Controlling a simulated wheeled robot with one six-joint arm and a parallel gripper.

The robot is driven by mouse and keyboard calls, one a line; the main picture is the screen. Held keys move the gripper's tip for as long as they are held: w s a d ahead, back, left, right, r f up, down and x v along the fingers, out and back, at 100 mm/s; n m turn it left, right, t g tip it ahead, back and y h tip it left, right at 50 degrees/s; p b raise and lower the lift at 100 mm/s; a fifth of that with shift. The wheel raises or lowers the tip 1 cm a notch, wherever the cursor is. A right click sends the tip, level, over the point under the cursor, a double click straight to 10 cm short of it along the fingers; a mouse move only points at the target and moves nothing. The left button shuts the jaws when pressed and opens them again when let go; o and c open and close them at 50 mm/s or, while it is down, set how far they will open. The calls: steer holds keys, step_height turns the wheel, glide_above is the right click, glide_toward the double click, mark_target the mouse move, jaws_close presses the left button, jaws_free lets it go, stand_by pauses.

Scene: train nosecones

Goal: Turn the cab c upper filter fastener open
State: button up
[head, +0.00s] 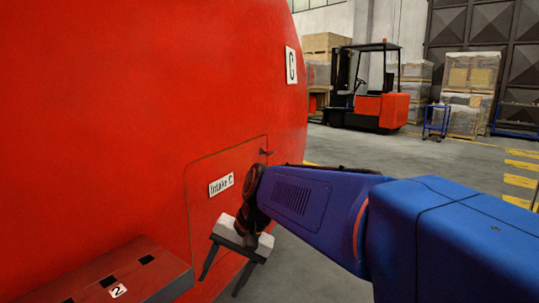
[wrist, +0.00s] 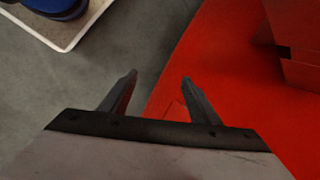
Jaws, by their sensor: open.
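The red nosecone of cab C (head: 120,100) fills the left of the head view, with a "C" plate (head: 291,65) high on it. An intake panel (head: 205,165) labelled "Intake C" (head: 221,184) is outlined on its side. A small dark fastener (head: 266,152) sticks out at the panel's upper right corner. My gripper (head: 225,268) is open and empty, pointing down in front of the panel, below the label and the fastener. In the wrist view its fingers (wrist: 160,77) are apart, with red surface and grey floor beyond. The fastener is not clear there.
A red step marked "2" (head: 118,291) juts out at the lower left; a red block (wrist: 295,60) shows at the right of the wrist view. A forklift (head: 376,95) and stacked pallets (head: 470,75) stand far back.

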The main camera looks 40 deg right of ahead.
steer(key=w+d+r+m+t+y, duration=0.2)
steer(key=w+d+r+m+y, duration=0.1)
steer(key=w+d+r+m, duration=0.3)
steer(key=m+t+h, duration=0.1)
steer(key=m+t, duration=1.1)
steer(key=m, duration=0.4)
glide_toward(270, 153)
steer(key=x, duration=1)
steer(key=shift+w+d+f, duration=0.15)
steer(key=shift+w+d, duration=0.1)
steer(key=shift+d, duration=0.05)
steer(key=c, duration=1.1)
